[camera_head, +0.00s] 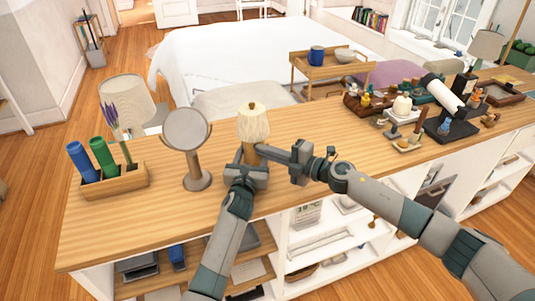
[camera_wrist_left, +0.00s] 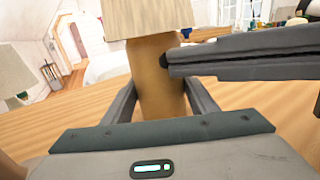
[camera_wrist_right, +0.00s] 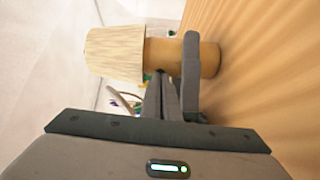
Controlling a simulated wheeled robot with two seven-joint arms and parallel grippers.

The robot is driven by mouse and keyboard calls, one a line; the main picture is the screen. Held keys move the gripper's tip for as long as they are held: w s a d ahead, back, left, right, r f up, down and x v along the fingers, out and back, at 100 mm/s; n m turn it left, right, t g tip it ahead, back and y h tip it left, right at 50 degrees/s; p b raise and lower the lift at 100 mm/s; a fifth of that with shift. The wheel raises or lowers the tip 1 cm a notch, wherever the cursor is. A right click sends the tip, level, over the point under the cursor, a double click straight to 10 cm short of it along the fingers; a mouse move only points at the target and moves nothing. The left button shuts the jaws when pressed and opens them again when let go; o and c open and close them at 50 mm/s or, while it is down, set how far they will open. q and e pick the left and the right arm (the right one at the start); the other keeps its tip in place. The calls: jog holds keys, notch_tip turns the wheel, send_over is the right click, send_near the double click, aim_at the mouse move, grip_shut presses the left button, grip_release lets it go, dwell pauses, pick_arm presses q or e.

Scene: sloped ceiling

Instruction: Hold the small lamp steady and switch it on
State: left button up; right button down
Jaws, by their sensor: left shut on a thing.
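The small lamp stands upright on the wooden counter (camera_head: 325,138), with a cream pleated shade (camera_head: 253,124) and a tan cylindrical body (camera_wrist_left: 152,75). My left gripper (camera_head: 251,161) is shut around the body, a finger on each side, below the shade. My right gripper (camera_head: 260,150) comes in from the right with its fingers together and empty. In the right wrist view the lamp body (camera_wrist_right: 210,60) appears sideways, partly behind fingers. Whether the tip touches the knob is unclear.
A round mirror on a stand (camera_head: 187,130) stands left of the lamp. Farther left are a wooden planter (camera_head: 112,184) and a larger table lamp (camera_head: 127,95).

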pick_arm(q)
jog(key=shift+s+d, duration=0.2)
jog(key=shift+d, duration=0.25)
pick_arm(e)
jog(key=shift+w, duration=0.2)
pick_arm(q)
jog(key=shift+w, duration=0.1)
jog(key=shift+c, duration=0.2)
jog(key=shift+a, duration=0.25)
pick_arm(e)
jog(key=s+a+v, duration=0.1)
jog(key=s+v, duration=0.1)
jog(key=v, duration=1.1)
jog(key=shift+s+a, duration=0.25)
jog(key=shift+a, duration=0.1)
jog(key=shift+r, duration=0.1)
pick_arm(q)
jog(key=o, duration=1.4)
jog(key=shift+w, duration=0.1)
jog(key=s, duration=0.4)
jog(key=s+a, duration=0.1)
jog(key=s, duration=0.3)
jog(key=s+a, duration=0.1)
jog(key=s, duration=0.2)
jog(key=shift+s+a, duration=0.25)
jog(key=shift+s, duration=0.15)
